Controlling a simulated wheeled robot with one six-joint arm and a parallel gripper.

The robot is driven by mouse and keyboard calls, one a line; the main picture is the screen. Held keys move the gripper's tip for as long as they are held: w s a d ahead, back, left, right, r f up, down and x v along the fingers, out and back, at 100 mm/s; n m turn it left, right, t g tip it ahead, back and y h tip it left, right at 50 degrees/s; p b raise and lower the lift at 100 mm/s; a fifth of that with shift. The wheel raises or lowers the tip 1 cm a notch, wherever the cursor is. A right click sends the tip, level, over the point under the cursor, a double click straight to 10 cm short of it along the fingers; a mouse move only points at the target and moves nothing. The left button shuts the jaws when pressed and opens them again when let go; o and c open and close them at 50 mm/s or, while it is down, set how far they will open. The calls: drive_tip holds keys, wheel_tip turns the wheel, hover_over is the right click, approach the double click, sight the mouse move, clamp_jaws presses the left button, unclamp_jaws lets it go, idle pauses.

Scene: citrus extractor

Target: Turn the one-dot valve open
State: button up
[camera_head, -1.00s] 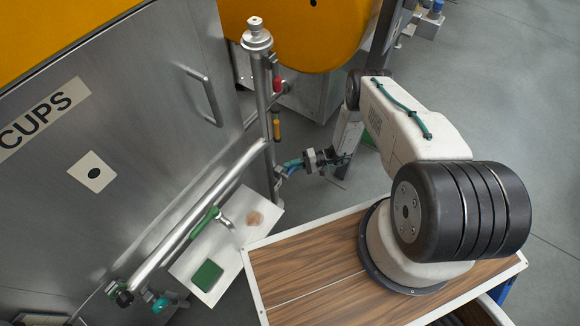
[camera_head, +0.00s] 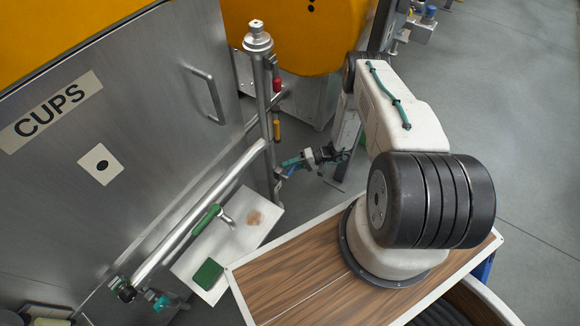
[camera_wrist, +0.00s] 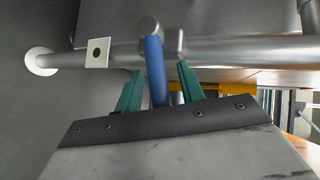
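The valve with a blue lever handle (camera_wrist: 155,70) sits on a steel pipe (camera_wrist: 220,50) in the wrist view. A square plate with one dot (camera_wrist: 97,53) is fixed on the same pipe, left of the handle. My gripper (camera_wrist: 160,80) has its green fingers on both sides of the blue handle, with visible gaps, so it is open around it. In the head view my gripper (camera_head: 290,166) is at the upright steel pipe (camera_head: 266,120); the handle is small and partly hidden there.
A steel panel marked CUPS (camera_head: 50,110) carries another one-dot plate (camera_head: 102,165). A green lever (camera_head: 205,219) is on the slanting pipe (camera_head: 160,250), above a white tray (camera_head: 230,255) with a green pad (camera_head: 207,273). A yellow drum (camera_head: 300,35) stands behind. Grey floor at right is open.

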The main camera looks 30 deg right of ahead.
drive_tip(key=v, duration=0.7)
drive_tip(key=shift+d, duration=0.35)
drive_tip(key=shift+s+r, duration=0.1)
drive_tip(key=shift+s, duration=0.05)
